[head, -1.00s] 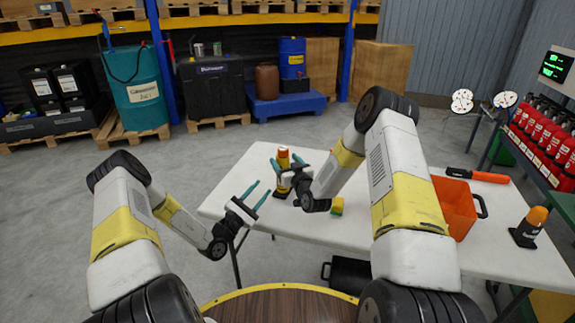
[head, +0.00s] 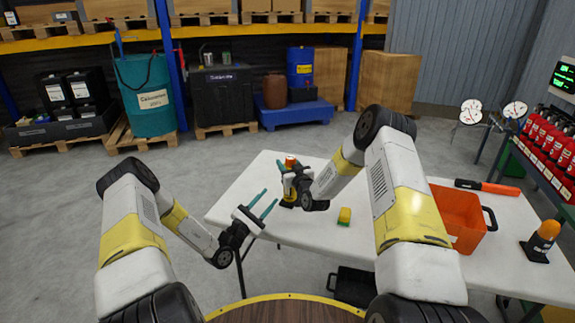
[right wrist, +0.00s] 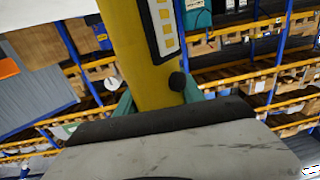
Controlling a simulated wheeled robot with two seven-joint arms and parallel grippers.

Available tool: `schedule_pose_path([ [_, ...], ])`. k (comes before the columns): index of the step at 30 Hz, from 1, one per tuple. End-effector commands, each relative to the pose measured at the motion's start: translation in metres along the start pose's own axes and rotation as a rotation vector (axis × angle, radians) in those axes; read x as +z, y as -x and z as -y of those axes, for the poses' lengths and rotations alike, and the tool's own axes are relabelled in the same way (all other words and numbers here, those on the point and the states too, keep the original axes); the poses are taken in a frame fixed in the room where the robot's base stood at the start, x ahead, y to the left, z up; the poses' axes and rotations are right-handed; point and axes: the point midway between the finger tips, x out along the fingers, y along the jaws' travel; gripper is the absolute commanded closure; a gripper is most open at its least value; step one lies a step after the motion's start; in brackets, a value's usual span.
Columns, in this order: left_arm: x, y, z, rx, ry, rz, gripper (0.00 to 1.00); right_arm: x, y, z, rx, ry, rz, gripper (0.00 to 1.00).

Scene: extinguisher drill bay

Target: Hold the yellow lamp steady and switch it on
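The yellow lamp (right wrist: 148,60) stands upright near the far left part of the white table, with an orange-red top (head: 290,160) in the head view. My right gripper (head: 292,168) is around its body. In the right wrist view its teal fingers lie against both sides of the yellow body and look shut on it. My left gripper (head: 263,203) is open and empty, at the table's left edge, apart from the lamp.
Red extinguishers (head: 553,145) stand at the right.

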Motion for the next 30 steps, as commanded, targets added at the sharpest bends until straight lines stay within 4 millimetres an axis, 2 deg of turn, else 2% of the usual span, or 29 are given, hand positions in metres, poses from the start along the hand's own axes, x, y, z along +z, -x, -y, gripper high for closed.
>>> schedule_pose_path([
  [1,0.000,0.000,0.000,0.000,0.000,0.000,0.64,0.000,0.000,0.000,0.000,0.000,0.000,0.92],
  [3,0.000,0.000,0.000,0.000,0.000,0.000,0.64,0.000,0.000,0.000,0.000,0.001,0.000,1.00],
  [6,0.000,0.000,0.000,0.000,0.000,0.000,0.64,0.000,0.000,0.000,0.000,0.001,0.000,1.00],
  [7,0.000,0.000,0.000,0.000,0.000,0.000,0.64,0.000,0.000,0.000,0.000,0.001,0.000,0.49],
  [10,0.000,0.000,0.000,0.000,0.000,0.000,0.64,0.000,0.000,0.000,0.000,0.001,0.000,0.29],
  [22,0.000,0.000,0.000,0.000,0.000,0.000,0.64,0.001,0.006,0.000,0.000,0.000,0.002,0.29],
  [26,0.000,0.000,0.000,0.000,0.000,0.000,0.64,0.001,0.025,-0.001,0.000,0.000,0.004,0.29],
  [30,0.000,0.000,0.000,0.000,0.000,0.000,0.64,0.001,0.056,-0.001,0.000,0.000,0.004,0.29],
])
